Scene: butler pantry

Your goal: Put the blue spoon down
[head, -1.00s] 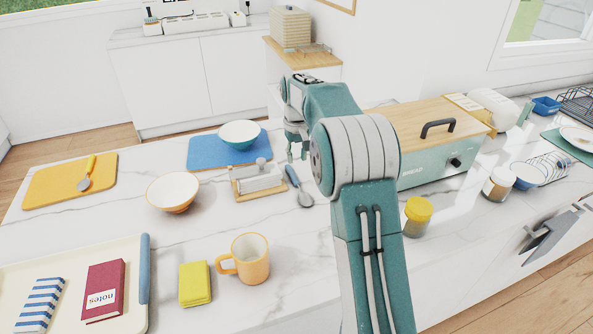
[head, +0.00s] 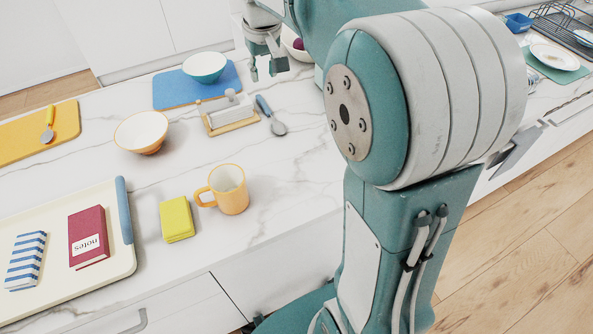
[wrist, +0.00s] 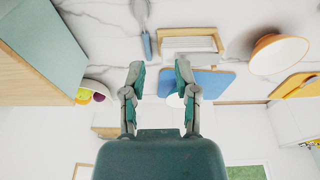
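The blue spoon (head: 277,125) lies flat on the marble counter, just right of the butter dish, its blue handle pointing toward the back. It also shows in the wrist view (wrist: 147,43), at the top, beyond my fingertips and apart from them. My gripper (head: 267,71) is up behind the spoon's handle end, above the counter. In the wrist view its two fingers (wrist: 160,72) are spread apart with nothing between them.
A butter dish (head: 229,125) stands left of the spoon, with a teal bowl on a blue board (head: 170,92) behind it. An orange mug (head: 230,207), yellow block (head: 176,219) and tray (head: 130,262) are nearer. The bread box (wrist: 62,45) is close in the wrist view.

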